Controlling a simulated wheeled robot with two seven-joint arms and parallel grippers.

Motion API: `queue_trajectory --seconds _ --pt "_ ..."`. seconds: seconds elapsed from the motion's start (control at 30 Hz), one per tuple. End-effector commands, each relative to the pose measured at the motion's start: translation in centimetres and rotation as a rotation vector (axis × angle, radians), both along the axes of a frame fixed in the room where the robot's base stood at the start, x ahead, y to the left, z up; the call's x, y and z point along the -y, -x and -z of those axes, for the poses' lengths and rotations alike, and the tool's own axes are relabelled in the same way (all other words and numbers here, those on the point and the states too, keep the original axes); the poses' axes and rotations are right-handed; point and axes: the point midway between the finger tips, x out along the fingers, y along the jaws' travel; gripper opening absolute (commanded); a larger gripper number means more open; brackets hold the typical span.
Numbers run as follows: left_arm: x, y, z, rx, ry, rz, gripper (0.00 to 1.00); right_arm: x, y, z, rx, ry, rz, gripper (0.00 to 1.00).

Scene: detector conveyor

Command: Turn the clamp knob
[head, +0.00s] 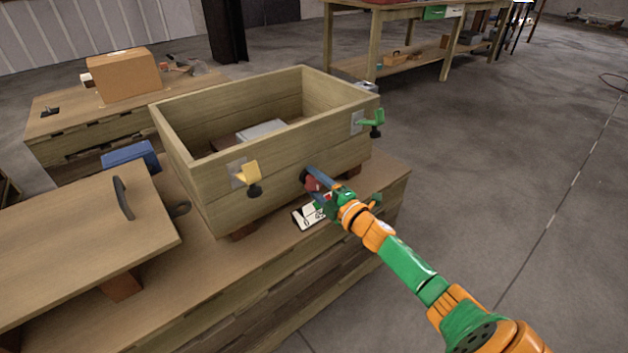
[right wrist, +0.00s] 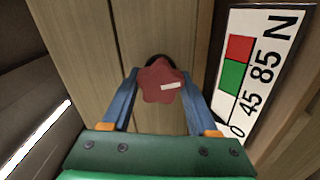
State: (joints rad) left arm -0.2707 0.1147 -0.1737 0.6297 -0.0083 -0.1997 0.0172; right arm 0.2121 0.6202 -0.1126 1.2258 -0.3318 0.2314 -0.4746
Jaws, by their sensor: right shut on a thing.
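A red, star-shaped clamp knob (right wrist: 160,84) with a white mark sits on the front wall of the wooden box (head: 290,156). My right gripper (right wrist: 158,77) is shut on the knob, with one blue finger on each side of it. The white mark lies nearly level in the right wrist view. In the head view the red knob (head: 312,184) shows partly behind the right gripper (head: 315,179). A white scale card (right wrist: 262,65) marked 0, 45, 85 and N, with green and red fields, lies beside the knob. No pointer is clear on it. My left gripper is out of view.
A yellow clamp (head: 248,175) and a green clamp (head: 373,121) are on the box's front wall. A wooden lid with a dark handle (head: 123,197) lies at left. A blue case (head: 130,155) is behind it. The floor at right is clear.

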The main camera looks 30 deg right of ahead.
Motion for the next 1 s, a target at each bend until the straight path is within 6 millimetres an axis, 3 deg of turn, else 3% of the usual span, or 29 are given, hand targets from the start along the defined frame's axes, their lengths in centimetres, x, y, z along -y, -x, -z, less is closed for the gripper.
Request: queue_trajectory --seconds 0.77,0.8,0.87,1.0 --pt "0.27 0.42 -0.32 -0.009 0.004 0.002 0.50 0.00 0.01 0.06 -0.008 -0.086 0.001 0.04" --pt "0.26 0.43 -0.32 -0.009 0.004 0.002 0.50 0.00 0.01 0.07 -0.009 -0.086 0.001 0.70" --pt "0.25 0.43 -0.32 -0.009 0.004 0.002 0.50 0.00 0.01 0.06 -0.008 -0.086 0.001 0.86" --pt "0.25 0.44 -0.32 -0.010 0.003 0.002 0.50 -0.01 0.00 0.04 -0.008 -0.085 0.000 0.90"
